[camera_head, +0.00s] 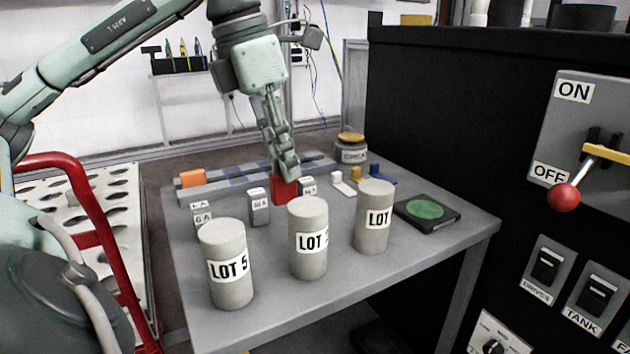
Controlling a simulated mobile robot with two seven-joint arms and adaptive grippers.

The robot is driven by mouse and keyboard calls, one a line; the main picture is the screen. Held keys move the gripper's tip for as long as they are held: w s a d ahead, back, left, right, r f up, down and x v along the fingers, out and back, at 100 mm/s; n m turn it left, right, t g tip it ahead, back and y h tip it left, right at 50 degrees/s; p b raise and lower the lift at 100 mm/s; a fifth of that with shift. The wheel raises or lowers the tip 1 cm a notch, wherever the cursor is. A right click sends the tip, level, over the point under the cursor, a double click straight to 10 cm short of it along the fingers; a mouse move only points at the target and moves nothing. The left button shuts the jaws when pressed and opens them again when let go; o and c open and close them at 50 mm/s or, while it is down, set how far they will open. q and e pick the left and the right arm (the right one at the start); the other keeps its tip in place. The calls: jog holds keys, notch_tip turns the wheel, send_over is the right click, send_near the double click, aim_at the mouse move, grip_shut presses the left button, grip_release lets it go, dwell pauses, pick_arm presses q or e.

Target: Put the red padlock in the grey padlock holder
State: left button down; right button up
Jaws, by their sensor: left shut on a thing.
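My left gripper (287,172) points down over the back part of the grey table and is shut on the red padlock (284,192). The padlock's upper part is hidden by the fingers. It is low, close to the table top; I cannot tell whether it touches it. A long grey piece (222,188) lies along the table's back left, with an orange block at its left end; it may be the padlock holder, but I cannot tell for sure. My right gripper is not in view.
Three concrete cylinders (308,238) stand along the front of the table (400,270). Small grey labelled blocks (259,206) stand close around the padlock. A black pad with a green disc (426,210) lies at right. A yellow-lidded jar (352,148) stands behind. A dark control cabinet (450,130) rises at right.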

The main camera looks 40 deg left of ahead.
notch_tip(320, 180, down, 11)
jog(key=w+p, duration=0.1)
jog(key=p, duration=0.3)
pick_arm(q)
jog(key=w+f, duration=0.1)
jog(key=f, duration=0.1)
jog(key=w+d+f+b, duration=0.1)
jog(key=w+f, duration=0.1)
jog(key=w+f+b, duration=0.1)
jog(key=f, duration=0.1)
jog(key=shift+w+d+f, duration=0.15)
jog(key=shift+d+f, duration=0.25)
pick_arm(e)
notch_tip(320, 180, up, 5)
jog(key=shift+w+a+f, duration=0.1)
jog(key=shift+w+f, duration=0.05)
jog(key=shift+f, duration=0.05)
pick_arm(q)
jog(key=shift+f, duration=0.1)
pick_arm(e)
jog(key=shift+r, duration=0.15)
pick_arm(q)
jog(key=c, duration=1.5)
grip_release()
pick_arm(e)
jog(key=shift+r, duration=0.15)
pick_arm(q)
jog(key=shift+o, duration=0.2)
